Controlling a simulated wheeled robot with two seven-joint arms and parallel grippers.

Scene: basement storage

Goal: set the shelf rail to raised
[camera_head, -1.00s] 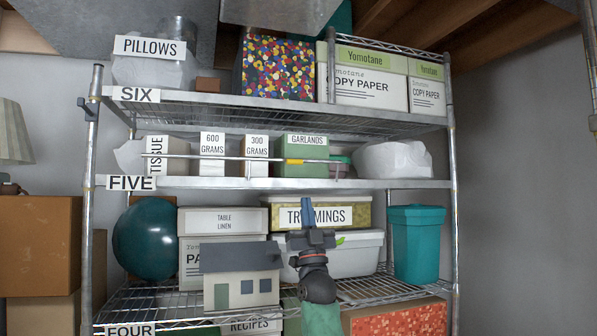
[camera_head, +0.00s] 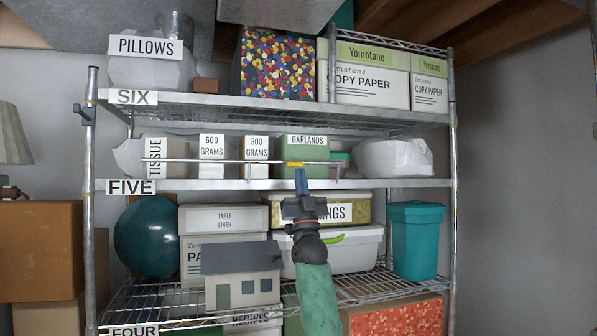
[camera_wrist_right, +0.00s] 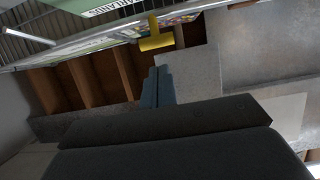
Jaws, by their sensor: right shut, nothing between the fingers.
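The shelf rail (camera_head: 220,160) is a thin metal bar running level across the front of the shelf marked FIVE, before the boxes there. Its short yellow part (camera_head: 295,163) is in front of the GARLANDS box, and yellow also shows in the right wrist view (camera_wrist_right: 156,40). My right gripper (camera_head: 301,173) points up just below the yellow part. Its blue fingers are together with nothing between them, and they also show in the right wrist view (camera_wrist_right: 157,86). I cannot tell whether the fingertips touch the rail. My left gripper is not in view.
The edge of shelf FIVE (camera_head: 390,183) runs close behind my right fingers. Boxes labelled 600 GRAMS (camera_head: 211,152), 300 GRAMS (camera_head: 256,153) and GARLANDS (camera_head: 307,145) stand behind the rail. A small model house (camera_head: 241,275) is left of my right arm.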

